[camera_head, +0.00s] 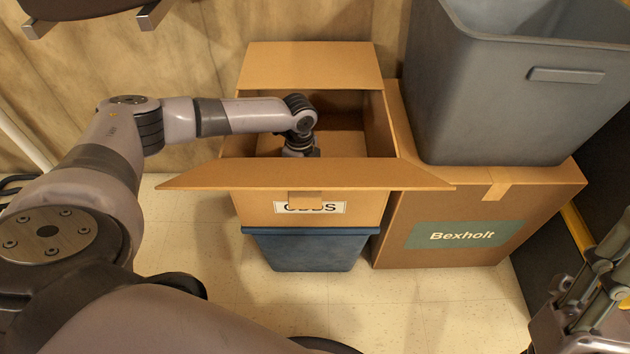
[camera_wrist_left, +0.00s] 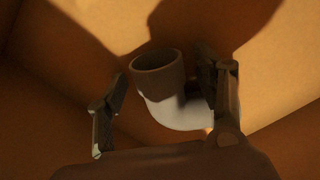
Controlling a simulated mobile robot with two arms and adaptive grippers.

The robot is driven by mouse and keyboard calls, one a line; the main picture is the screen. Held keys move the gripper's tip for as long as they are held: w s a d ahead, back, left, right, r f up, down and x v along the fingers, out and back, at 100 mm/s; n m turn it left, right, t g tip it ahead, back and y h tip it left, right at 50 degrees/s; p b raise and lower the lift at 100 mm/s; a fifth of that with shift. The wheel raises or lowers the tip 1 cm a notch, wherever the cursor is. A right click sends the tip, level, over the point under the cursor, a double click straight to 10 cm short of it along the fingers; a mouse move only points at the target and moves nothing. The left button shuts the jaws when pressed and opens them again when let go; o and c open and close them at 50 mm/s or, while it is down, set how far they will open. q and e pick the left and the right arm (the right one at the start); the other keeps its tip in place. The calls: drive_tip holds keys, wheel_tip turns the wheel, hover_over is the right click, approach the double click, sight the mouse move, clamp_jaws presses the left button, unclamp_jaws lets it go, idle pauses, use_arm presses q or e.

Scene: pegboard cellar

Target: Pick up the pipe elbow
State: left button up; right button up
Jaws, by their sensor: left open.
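The pipe elbow (camera_wrist_left: 172,95) shows in the left wrist view as a short bent tube, grey in shadow and pale where lit. It lies inside the cardboard box (camera_head: 312,206) and is hidden from the head view. My left gripper (camera_wrist_left: 160,82) is open, with one finger on each side of the elbow. The right-hand finger is close to the elbow or touching it; I cannot tell which. A gap shows at the left-hand finger. In the head view my left arm reaches down into the box. My right gripper (camera_head: 585,285) is at the right edge, partly cut off.
The open box stands on a blue bin (camera_head: 305,250), its flaps spread outward. A second carton marked Bexholt (camera_head: 400,240) stands at its right, carrying a large grey tub (camera_head: 500,110). Box walls surround my left gripper. Bare floor (camera_head: 440,310) lies in front.

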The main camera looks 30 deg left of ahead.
use_arm(q)
drive_tip(key=shift+c, duration=0.2)
drive_tip(key=c, duration=1.2)
